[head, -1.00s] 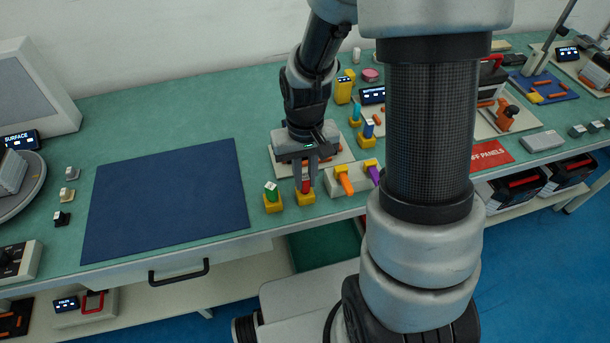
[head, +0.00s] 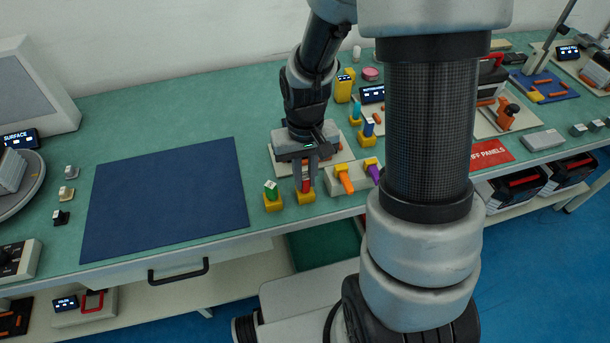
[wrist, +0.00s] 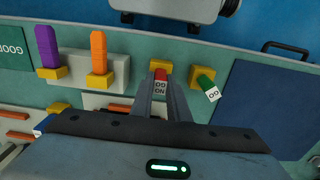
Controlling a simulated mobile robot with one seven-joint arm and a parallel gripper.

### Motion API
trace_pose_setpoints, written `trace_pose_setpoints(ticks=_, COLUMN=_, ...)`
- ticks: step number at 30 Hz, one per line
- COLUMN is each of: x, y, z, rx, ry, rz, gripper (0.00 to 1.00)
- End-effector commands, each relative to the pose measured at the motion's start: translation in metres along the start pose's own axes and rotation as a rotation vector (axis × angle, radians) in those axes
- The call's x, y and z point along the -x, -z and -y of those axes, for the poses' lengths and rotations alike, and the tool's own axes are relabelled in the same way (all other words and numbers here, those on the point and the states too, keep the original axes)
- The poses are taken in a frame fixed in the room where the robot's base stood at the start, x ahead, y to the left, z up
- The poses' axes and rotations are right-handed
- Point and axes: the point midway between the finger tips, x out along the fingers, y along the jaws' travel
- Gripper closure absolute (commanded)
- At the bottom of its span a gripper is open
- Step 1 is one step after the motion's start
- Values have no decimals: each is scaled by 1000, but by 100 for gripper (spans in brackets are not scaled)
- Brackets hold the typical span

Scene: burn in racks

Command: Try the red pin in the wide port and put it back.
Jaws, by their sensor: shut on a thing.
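My gripper (head: 305,184) points down at the front edge of the bench, with its fingers shut on the red pin (wrist: 160,82). The pin has a light label with dark lettering on its top. Its lower end is at a yellow holder (head: 306,197), which also shows in the wrist view (wrist: 160,66); I cannot tell how deep it sits. A green pin (head: 270,187) stands in its own yellow holder (head: 273,203) just left. I cannot tell which opening is the wide port.
A grey block (wrist: 75,62) with yellow collars holds an orange pin (wrist: 98,52) and a purple pin (wrist: 46,47), close to the right of my gripper in the head view. Blue-topped pins (head: 368,128) stand behind. A dark blue mat (head: 165,200) lies clear at left.

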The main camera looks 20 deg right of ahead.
Motion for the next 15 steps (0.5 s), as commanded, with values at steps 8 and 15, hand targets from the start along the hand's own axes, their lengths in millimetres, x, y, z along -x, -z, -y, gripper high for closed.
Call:
trace_pose_setpoints(ticks=8, x=0, y=0, z=0, rx=0, ry=0, rz=0, gripper=100)
trace_pose_setpoints(ticks=15, x=0, y=0, z=0, rx=0, ry=0, rz=0, gripper=82)
